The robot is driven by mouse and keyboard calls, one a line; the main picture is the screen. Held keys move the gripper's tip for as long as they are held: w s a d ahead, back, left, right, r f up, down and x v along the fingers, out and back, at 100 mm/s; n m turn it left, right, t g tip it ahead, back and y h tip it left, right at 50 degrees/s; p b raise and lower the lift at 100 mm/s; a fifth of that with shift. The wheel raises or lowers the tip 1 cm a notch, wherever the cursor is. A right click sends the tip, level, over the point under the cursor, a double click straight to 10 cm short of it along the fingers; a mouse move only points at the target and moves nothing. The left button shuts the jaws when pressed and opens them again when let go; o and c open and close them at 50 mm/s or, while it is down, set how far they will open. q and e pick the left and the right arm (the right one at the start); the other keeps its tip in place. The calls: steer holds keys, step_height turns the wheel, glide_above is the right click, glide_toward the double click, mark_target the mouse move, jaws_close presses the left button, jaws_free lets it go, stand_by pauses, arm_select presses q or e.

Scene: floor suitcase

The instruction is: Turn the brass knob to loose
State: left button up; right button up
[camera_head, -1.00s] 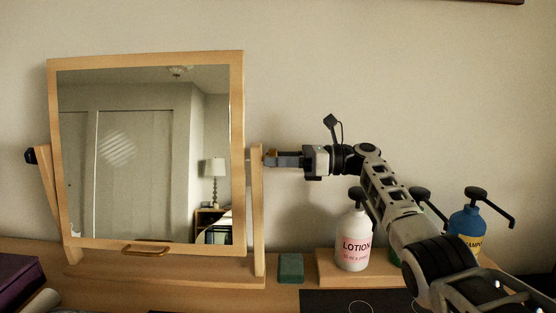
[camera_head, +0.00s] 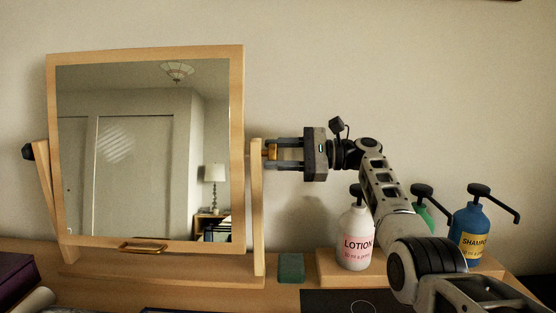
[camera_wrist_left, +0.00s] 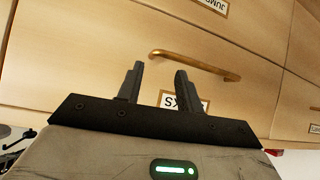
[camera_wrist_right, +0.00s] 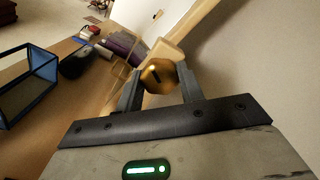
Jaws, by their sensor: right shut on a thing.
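The brass knob (camera_head: 271,151) sits on the right post of the wooden-framed tilting mirror (camera_head: 237,110). In the right wrist view the knob (camera_wrist_right: 158,76) shows its faceted face with a dark mark, between the two fingers. My right gripper (camera_head: 275,152) reaches in from the right and is shut on the knob, one finger above and one below. A black knob (camera_head: 28,151) is on the mirror's left post. My left gripper (camera_wrist_left: 158,82) is open and empty in the left wrist view, before a drawer front with a brass handle (camera_wrist_left: 195,64).
A white lotion bottle (camera_head: 355,238), a green bottle (camera_head: 422,213) and a blue shampoo bottle (camera_head: 468,232) stand on a wooden riser under my right arm. A small green block (camera_head: 291,268) lies beside the mirror base. A purple item (camera_head: 15,275) is at the left.

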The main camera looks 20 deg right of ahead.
arm_select(q)
steer(key=shift+w+d+f+b, duration=0.2)
steer(key=shift+f+b, duration=0.3)
steer(key=shift+b, duration=0.7)
arm_select(e)
steer(key=n, duration=0.6)
steer(key=shift+n, duration=0.3)
arm_select(q)
steer(key=shift+d+r, duration=0.15)
arm_select(e)
steer(key=o, duration=1)
arm_select(q)
steer(key=shift+f, duration=0.2)
arm_select(e)
steer(key=shift+d, duration=0.15)
